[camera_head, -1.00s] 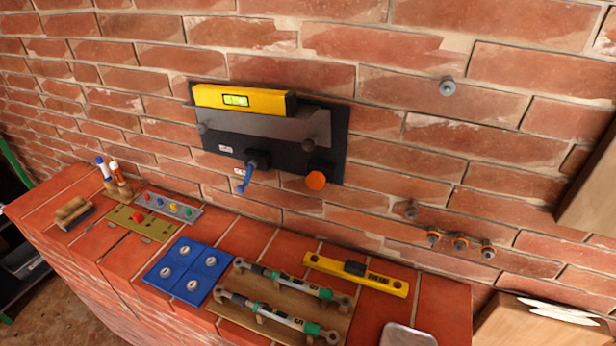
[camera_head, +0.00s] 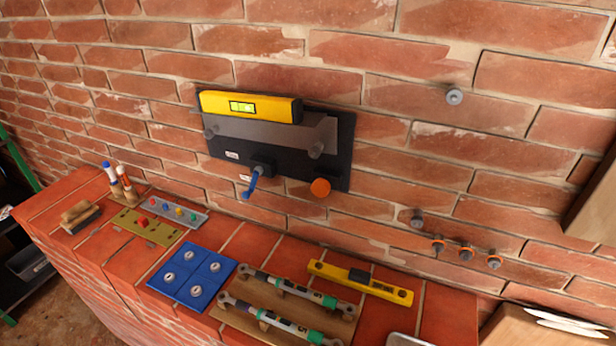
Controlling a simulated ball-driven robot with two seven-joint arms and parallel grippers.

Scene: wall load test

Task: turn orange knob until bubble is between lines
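The orange knob (camera_head: 320,188) sticks out of the lower right of a black plate (camera_head: 338,150) fixed to the brick wall. A yellow spirit level (camera_head: 275,108) rests along the top of the plate, with a bright green-yellow vial window (camera_head: 242,107). The bubble and its lines are too small to tell apart. A blue lever (camera_head: 252,184) hangs from the plate's lower edge, left of the knob. Neither of my grippers shows in the view.
A brick ledge below holds a blue panel (camera_head: 205,283) with several round fittings, a wooden board (camera_head: 230,319) with two turnbuckle-like rods, a second yellow level (camera_head: 360,282), an olive plate (camera_head: 147,226), a brush (camera_head: 80,216) and markers (camera_head: 118,178). The space before the knob is clear.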

